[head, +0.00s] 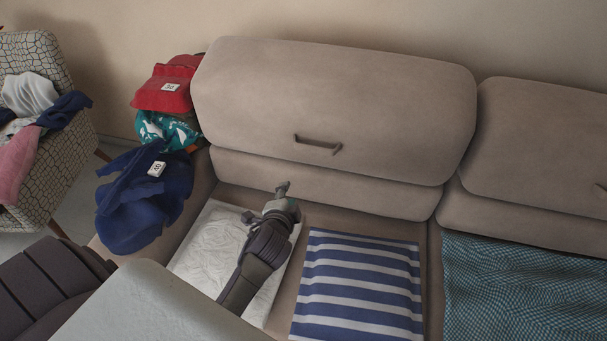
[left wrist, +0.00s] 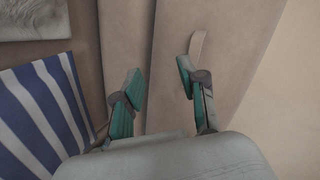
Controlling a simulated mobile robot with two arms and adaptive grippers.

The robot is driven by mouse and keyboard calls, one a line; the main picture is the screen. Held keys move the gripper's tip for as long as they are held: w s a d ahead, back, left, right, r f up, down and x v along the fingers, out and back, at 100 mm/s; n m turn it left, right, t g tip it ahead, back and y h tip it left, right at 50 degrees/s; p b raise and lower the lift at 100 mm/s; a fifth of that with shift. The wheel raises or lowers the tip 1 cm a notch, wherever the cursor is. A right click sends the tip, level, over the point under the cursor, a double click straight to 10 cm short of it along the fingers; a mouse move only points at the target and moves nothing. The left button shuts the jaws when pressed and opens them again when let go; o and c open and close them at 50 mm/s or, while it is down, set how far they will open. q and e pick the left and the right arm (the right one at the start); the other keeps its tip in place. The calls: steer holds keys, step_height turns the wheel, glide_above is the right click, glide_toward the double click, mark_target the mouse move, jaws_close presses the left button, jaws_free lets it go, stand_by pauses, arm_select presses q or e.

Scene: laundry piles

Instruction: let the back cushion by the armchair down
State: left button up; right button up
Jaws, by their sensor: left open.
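The back cushion (head: 335,95) nearest the armchair (head: 52,150) is beige and stands upright against the wall, with a dark bar handle (head: 317,142) low on its front. My left gripper (head: 265,203) is open and empty over the seat, below and to the left of the handle and apart from it. In the left wrist view the open gripper (left wrist: 160,82) points at the beige cushion (left wrist: 235,65). The handle (left wrist: 197,42) shows there just beyond the right fingertip; I cannot tell how wide the gap is. My right gripper is not in view.
A white cloth (head: 212,245) and a blue-striped cloth (head: 358,285) lie on the seat below the cushion. A teal checked cloth (head: 520,290) lies to the right. Red (head: 170,85), teal (head: 165,130) and navy (head: 145,200) laundry is piled at the left armrest.

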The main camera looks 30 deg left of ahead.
mark_target(314, 149)
arm_select(q)
steer(key=shift+w+a+r+m+t+h+b, duration=0.1)
steer(key=shift+w+a+m+t+b, duration=0.6)
steer(key=shift+w, duration=2.35)
steer(key=shift+w+r+m+t+h+b, duration=0.1)
steer(key=shift+w+m+t+b, duration=0.2)
steer(key=shift+w+m+b, duration=1.8)
steer(key=shift+w+a+n+t+h+p, duration=0.1)
steer(key=shift+w+a+t+p, duration=0.3)
steer(key=shift+w, duration=3.65)
steer(key=shift+c, duration=0.2)
jaws_close()
steer(key=shift+s+d+f, duration=0.1)
steer(key=shift+f, duration=0.05)
